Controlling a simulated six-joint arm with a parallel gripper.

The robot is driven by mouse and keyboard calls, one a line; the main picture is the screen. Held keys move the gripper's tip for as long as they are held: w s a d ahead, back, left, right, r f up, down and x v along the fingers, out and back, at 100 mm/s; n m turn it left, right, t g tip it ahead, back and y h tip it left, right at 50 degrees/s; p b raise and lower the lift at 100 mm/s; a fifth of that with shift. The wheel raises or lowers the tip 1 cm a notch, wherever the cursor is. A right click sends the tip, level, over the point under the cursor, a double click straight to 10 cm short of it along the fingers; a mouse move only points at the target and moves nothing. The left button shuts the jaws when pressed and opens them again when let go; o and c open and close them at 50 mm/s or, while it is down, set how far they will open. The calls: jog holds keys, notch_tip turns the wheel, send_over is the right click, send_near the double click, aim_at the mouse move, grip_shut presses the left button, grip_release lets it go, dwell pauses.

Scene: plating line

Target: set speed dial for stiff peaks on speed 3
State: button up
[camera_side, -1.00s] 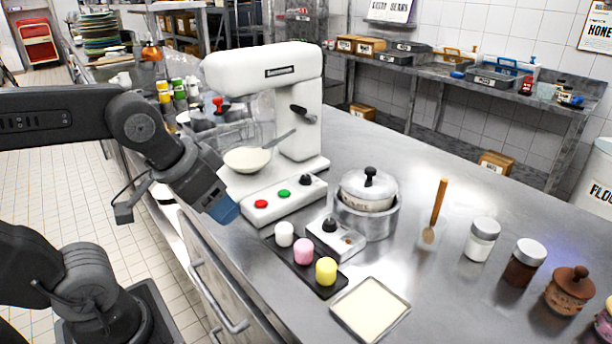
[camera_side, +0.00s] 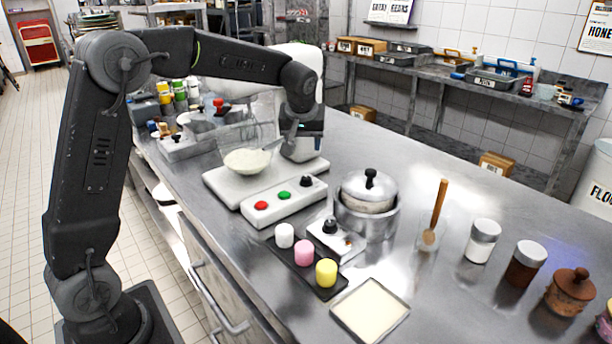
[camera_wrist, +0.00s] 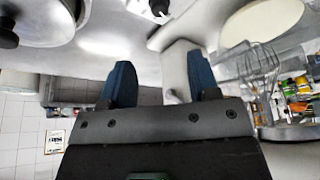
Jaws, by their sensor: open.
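The white stand mixer (camera_side: 225,187) is partly hidden by my arm in the side view. Its front panel (camera_side: 283,205) has a red button (camera_side: 261,205), a green button (camera_side: 284,195) and a black dial knob (camera_side: 306,181) at the right end. The knob's marks are too small to read. A black knob (camera_wrist: 158,8) also shows at the top edge of the wrist view. My gripper (camera_side: 302,150) hangs above and behind the panel, in front of the mixer column, apart from the dial. In the wrist view my gripper (camera_wrist: 162,78) has its blue fingers spread and nothing between them.
A bowl of cream (camera_side: 247,161) sits on the mixer base. A small box with a black knob (camera_side: 336,240), a lidded pot (camera_side: 367,207) and a tray with white, pink and yellow pieces (camera_side: 325,292) stand close to the panel. A wooden spoon (camera_side: 438,210) and jars are at right.

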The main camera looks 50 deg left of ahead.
aim_at(306, 178)
jog(key=x, duration=1.3)
jog(key=shift+a+f, duration=0.1)
jog(key=shift+f, duration=0.2)
jog(key=shift+c, duration=0.4)
jog(key=c, duration=0.8)
jog(key=shift+m, duration=0.4)
jog(key=m+h, duration=0.1)
jog(key=m, duration=0.1)
jog(key=m+t+h, duration=0.1)
jog(key=m, duration=0.2)
jog(key=shift+a, duration=0.2)
jog(key=m+h, duration=0.1)
jog(key=m, duration=0.2)
jog(key=m+h, duration=0.1)
jog(key=m, duration=0.2)
jog(key=shift+a+r+m+h, duration=0.1)
jog(key=shift+m+h, duration=0.2)
jog(key=shift+m, duration=0.1)
